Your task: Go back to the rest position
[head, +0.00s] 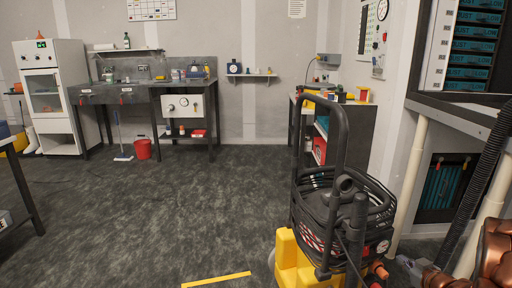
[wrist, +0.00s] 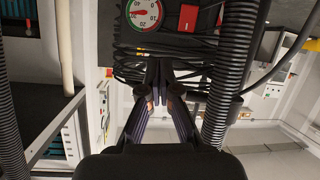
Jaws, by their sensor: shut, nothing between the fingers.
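My gripper (wrist: 157,72) shows in the middle of the wrist view with its dark fingers together and nothing between them. Its fingertips point toward a machine with black coiled hose (wrist: 125,72), a round gauge (wrist: 146,14) and a red switch (wrist: 187,18). I cannot tell whether the tips touch the hose. In the head view the same machine (head: 296,268), yellow at its base with a black handle, stands at lower right. My gripper (head: 402,260) appears small just right of its gauge (head: 382,246).
A side bench (head: 352,135) is behind the machine. A sink bench (head: 150,88), red bucket (head: 143,148) and white cabinet (head: 58,105) line the back.

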